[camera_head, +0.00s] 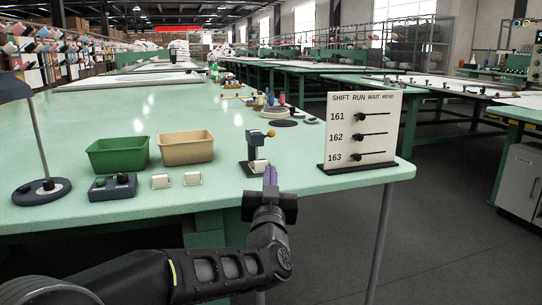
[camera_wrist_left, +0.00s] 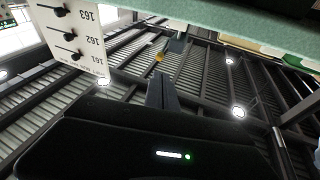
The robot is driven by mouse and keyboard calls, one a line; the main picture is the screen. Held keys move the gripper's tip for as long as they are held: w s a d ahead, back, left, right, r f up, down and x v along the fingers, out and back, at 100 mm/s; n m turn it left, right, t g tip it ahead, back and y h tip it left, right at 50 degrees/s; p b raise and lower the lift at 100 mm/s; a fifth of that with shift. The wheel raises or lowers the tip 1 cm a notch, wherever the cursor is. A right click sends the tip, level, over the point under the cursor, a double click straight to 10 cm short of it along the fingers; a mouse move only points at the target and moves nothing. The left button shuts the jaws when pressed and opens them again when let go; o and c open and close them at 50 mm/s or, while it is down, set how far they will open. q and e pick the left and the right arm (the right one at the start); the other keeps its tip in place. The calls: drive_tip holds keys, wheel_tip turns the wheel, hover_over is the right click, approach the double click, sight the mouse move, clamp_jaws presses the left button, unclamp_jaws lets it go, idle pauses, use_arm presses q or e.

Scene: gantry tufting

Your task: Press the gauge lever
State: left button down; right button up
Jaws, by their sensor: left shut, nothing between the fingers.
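The gauge (camera_head: 256,156) is a small dark stand with a pale block, near the front edge of the green table. Its lever ends in an orange knob (camera_head: 271,133) at the upper right. The knob also shows in the left wrist view (camera_wrist_left: 159,56), just beyond the fingertips. My left gripper (camera_head: 270,170) is shut and empty, its fingers upright in front of the gauge and below the knob in the picture. The fingers hide part of the gauge's foot. I cannot tell if they touch it. My right gripper is not in view.
A white board (camera_head: 360,128) marked 161 to 163 stands to the right. Left are a green bin (camera_head: 118,155), a tan bin (camera_head: 186,147), a button box (camera_head: 112,187), two small white switches and a lamp (camera_head: 42,190). Small items stand behind the gauge.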

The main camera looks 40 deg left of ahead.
sight(271, 136)
use_arm(q)
drive_tip(key=shift+r, duration=0.1)
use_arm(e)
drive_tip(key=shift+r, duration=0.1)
use_arm(q)
drive_tip(key=b+x, duration=0.2)
drive_tip(key=x, duration=1.2)
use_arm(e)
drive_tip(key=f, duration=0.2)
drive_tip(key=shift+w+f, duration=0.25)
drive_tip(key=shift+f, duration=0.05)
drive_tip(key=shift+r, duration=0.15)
